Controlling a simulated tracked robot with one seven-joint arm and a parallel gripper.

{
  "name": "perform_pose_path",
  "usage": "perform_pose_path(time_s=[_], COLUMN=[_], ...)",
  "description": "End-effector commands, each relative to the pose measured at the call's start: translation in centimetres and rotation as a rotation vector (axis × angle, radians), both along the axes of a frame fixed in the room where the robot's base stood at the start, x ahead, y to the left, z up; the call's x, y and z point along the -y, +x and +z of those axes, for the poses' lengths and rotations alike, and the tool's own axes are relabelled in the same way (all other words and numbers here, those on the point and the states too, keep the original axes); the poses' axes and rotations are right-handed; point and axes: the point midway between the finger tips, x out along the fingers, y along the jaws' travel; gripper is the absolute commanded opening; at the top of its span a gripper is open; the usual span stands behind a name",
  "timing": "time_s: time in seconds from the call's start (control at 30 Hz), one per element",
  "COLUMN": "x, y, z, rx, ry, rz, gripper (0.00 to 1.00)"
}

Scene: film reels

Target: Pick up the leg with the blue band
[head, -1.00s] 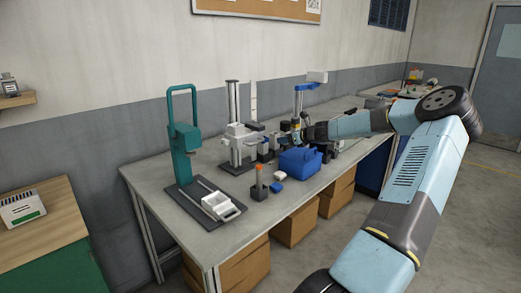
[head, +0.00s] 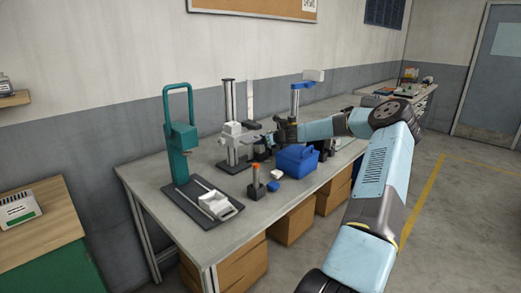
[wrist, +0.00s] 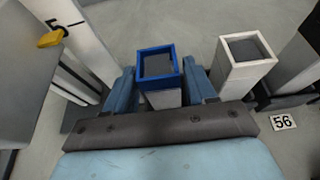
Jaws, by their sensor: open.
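The leg with the blue band (wrist: 158,66) stands in the wrist view as a white square post with a blue rim around its dark top. My gripper (wrist: 160,88) is open, with one blue finger on each side of this leg. I cannot tell whether either finger touches it. A second leg (wrist: 243,64), white with a plain pale rim, stands just right of the right finger. In the head view my gripper (head: 277,137) is over the workbench, behind the blue bin, and the banded leg cannot be made out there.
The workbench (head: 150,178) carries a blue bin (head: 297,160), a teal press (head: 181,145), a grey stand (head: 230,125) and an orange-topped post (head: 256,182). A tag reading 56 (wrist: 283,122) lies at the right in the wrist view. A yellow-tipped part (wrist: 51,38) is at upper left.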

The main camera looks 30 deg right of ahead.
Motion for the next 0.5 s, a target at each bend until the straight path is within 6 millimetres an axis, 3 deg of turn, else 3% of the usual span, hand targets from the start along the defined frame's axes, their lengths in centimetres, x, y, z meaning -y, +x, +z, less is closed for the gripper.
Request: perform_pose_path(time_s=[0.3, 0.5], x=[-0.11, -0.06], y=[0.36, 0.34], z=[-0.21, -0.2], rx=[0.0, 0.0], ry=[0.0, 0.0], rz=[0.0, -0.001], gripper=[0.54, 0.35])
